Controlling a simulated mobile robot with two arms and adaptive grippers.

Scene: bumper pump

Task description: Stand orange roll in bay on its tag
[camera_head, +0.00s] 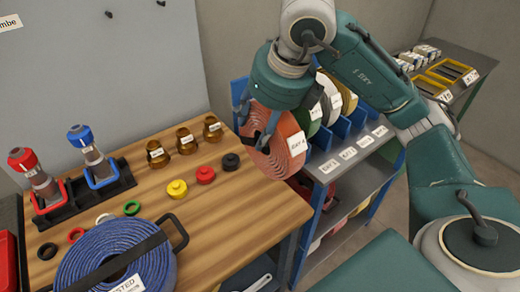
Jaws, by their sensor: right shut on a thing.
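The orange roll (281,143) is a flat coiled hose with a white label on its right side. It is upright and tilted, between the wooden bench and the rack. My right gripper (257,122) is shut on it from above, one dark finger crossing its face. The blue rack (352,165) stands just to the right, with bays split by blue dividers and white tags along its front edge. A white roll (329,103) and a green roll stand in its rear bays. The roll's lower edge is near the rack's near end; I cannot tell whether they touch. My left gripper is out of view.
The wooden bench (225,205) holds a blue hose roll (108,262), red and blue nozzles in a black holder, several brass fittings and coloured caps. A lower rack shelf holds more rolls. A grey table (463,62) with yellow frames stands at the back right.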

